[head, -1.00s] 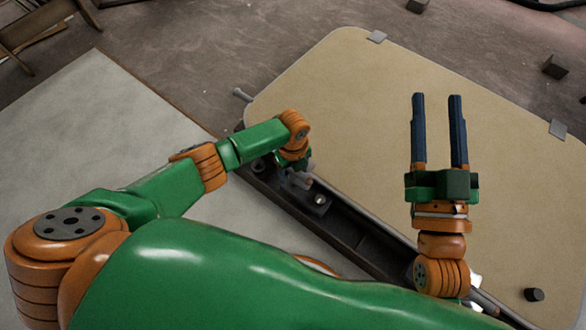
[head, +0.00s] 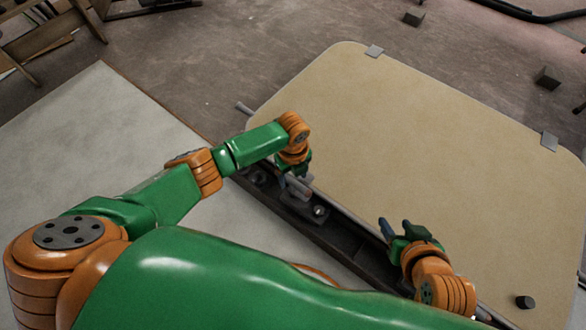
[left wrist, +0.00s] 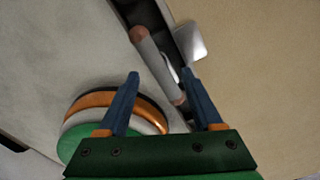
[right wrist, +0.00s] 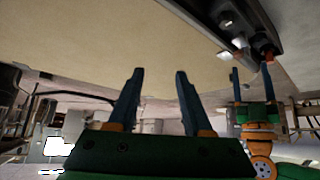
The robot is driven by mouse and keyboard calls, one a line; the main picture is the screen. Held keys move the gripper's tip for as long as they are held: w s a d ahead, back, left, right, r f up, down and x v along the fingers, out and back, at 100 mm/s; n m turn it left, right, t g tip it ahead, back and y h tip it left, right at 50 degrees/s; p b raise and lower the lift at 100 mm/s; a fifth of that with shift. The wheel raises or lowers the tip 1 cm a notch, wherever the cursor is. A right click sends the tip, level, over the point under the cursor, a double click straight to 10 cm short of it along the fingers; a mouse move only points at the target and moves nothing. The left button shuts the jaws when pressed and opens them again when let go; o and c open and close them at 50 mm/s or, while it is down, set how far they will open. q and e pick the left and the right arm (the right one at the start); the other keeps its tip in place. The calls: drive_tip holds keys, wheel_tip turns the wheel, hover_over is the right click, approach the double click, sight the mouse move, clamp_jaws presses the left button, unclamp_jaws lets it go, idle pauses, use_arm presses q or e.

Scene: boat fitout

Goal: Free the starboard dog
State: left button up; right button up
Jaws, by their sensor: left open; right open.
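A grey rod-like dog handle with a reddish-brown end (left wrist: 157,62) lies along the dark rail (head: 345,238) at the near edge of the beige panel. It also shows in the head view (head: 299,188), partly covered by my left gripper. My left gripper (left wrist: 163,75) is open over this handle, which shows between its fingers; I cannot tell whether they touch. In the right wrist view, my left gripper (right wrist: 251,70) is beside the reddish end. My right gripper (head: 395,222) is open and empty above the panel's near edge. Which dog is starboard is not clear.
The beige panel (head: 420,150) is mostly clear, with grey clips (head: 374,51) at its far edge. A short black cylinder (head: 525,302) stands at its right. A grey bar (head: 244,108) sticks out at its left corner. Pale flat surface (head: 110,130) lies left of the rail.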

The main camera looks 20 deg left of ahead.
use_arm(q)
wheel_tip(320, 180, up, 2)
drive_tip(key=shift+r+p, duration=0.1)
drive_tip(key=shift+p, duration=0.4)
use_arm(e)
drive_tip(key=s+d+f+g, duration=0.1)
drive_tip(key=s+g, duration=0.1)
drive_tip(key=s, duration=0.1)
drive_tip(key=s+d+f+g+h, duration=0.1)
drive_tip(key=s+f+g, duration=0.1)
drive_tip(key=s, duration=0.2)
drive_tip(key=shift+s+f+g, duration=0.25)
drive_tip(key=shift+f+g, duration=0.05)
